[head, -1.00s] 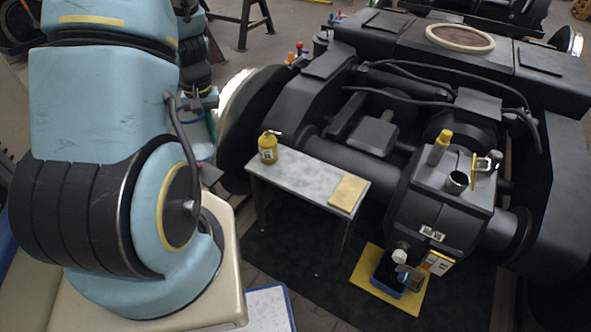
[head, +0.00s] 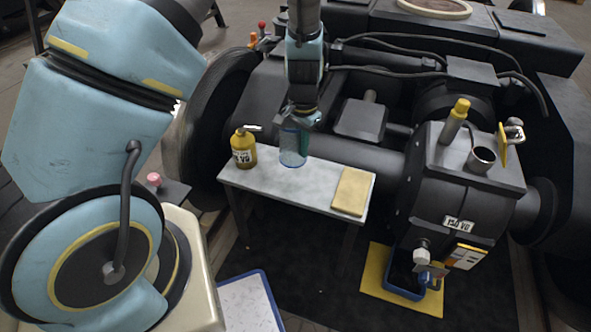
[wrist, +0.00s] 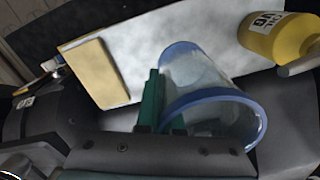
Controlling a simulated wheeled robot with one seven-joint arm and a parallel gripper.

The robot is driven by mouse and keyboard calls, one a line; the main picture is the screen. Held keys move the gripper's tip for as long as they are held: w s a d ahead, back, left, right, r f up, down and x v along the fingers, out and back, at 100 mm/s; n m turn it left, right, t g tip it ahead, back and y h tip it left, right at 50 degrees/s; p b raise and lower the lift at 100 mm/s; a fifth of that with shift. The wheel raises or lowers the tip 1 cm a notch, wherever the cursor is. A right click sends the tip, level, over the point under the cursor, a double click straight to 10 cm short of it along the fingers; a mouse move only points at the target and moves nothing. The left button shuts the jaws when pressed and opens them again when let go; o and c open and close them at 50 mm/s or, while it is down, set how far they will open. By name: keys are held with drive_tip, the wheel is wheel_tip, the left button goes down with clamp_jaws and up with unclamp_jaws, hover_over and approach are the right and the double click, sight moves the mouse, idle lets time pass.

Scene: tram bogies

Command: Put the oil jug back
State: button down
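A clear jug (head: 292,148) with a blue rim and base is in my gripper (head: 299,115), at the back edge of the grey bench (head: 270,186). I cannot tell whether its base touches the bench top. In the wrist view the jug (wrist: 215,80) shows large, with the green fingers against its side and the grip partly hidden. A yellow labelled oil can (head: 243,153) stands on the bench to the left of the jug; part of it shows at the upper right of the wrist view (wrist: 277,30).
A yellow pad (head: 351,191) lies on the bench's right end. Right of the bench is the dark gearbox (head: 462,200) with an open filler neck (head: 481,158) and a yellow-capped post (head: 455,120). A blue tray (head: 401,281) sits below on a yellow mat (head: 376,280). The bench middle is clear.

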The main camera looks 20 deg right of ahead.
wheel_tip(320, 180, down, 7)
drive_tip(key=shift+f, duration=0.15)
drive_tip(key=shift+f, duration=0.15)
drive_tip(key=c, duration=1.1)
unclamp_jaws()
wheel_tip(320, 180, up, 12)
drive_tip(key=shift+r, duration=0.2)
drive_tip(key=w+a+r+n, duration=0.2)
drive_tip(key=a+r+n, duration=0.1)
drive_tip(key=a+r, duration=0.3)
drive_tip(key=w+a+r+n, duration=0.2)
drive_tip(key=a+r+n, duration=0.1)
drive_tip(key=a, duration=0.6)
drive_tip(key=s+a+r+n, duration=0.1)
drive_tip(key=a+r+n, duration=0.1)
drive_tip(key=a, duration=0.3)
drive_tip(key=s+a+r+n+t, duration=0.1)
drive_tip(key=s+a+r+n, duration=0.1)
drive_tip(key=a, duration=0.3)
drive_tip(key=s+a+r+n, duration=0.1)
drive_tip(key=a+r+n, duration=0.1)
drive_tip(key=a, duration=0.4)
drive_tip(key=shift+s+r+t, duration=0.3)
drive_tip(key=shift+s, duration=0.1)
